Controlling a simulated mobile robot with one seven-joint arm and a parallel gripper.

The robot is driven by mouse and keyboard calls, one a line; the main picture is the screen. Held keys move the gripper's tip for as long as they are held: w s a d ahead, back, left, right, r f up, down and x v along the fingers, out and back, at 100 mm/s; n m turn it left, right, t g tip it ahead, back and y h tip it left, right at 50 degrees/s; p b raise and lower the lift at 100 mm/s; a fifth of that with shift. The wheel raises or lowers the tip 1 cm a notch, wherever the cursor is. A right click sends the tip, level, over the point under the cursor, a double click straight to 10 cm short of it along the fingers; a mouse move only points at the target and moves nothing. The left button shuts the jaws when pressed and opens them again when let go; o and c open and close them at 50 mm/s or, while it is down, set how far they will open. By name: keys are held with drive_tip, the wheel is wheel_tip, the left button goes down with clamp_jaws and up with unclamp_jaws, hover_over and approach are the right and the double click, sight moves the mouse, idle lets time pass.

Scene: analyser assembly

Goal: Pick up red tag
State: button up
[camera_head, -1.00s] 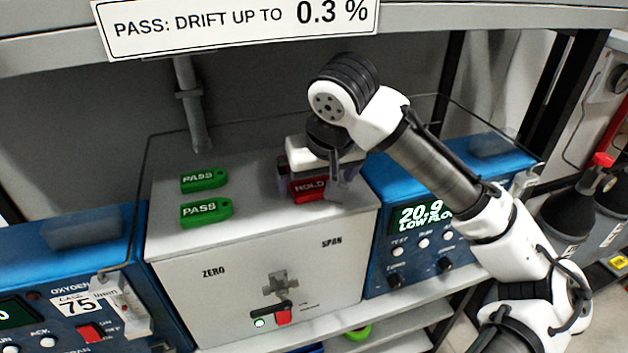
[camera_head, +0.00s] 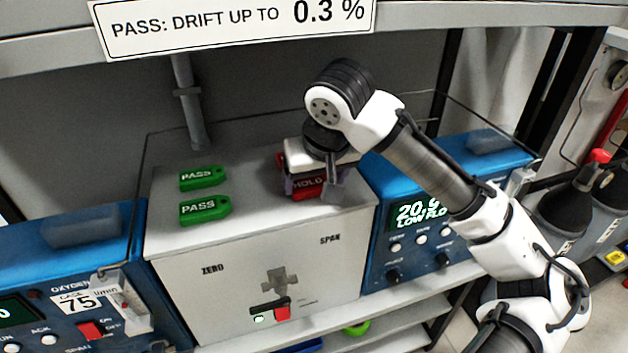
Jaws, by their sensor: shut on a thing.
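The red tag (camera_head: 309,184), lettered HOLD, is at the right part of the top of the white box (camera_head: 245,205). My gripper (camera_head: 310,186) points down over it and is shut on it. The gripper's body hides the tag's upper part. I cannot tell whether the tag still touches the box top.
Two green PASS tags (camera_head: 204,178) lie on the left part of the box top. Blue analysers stand to the left (camera_head: 90,225) and right (camera_head: 425,215). A shelf edge with a sign (camera_head: 235,25) hangs above. A grey pipe (camera_head: 188,100) stands behind the box.

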drive_tip(key=shift+r+b, duration=0.3)
drive_tip(key=shift+r, duration=0.15)
drive_tip(key=s+d+b, duration=0.2)
drive_tip(key=s, duration=0.6)
drive_tip(key=s+d+b, duration=0.3)
drive_tip(key=s, duration=0.6)
drive_tip(key=shift+s+d+b, duration=0.15)
drive_tip(key=shift+b, duration=0.15)
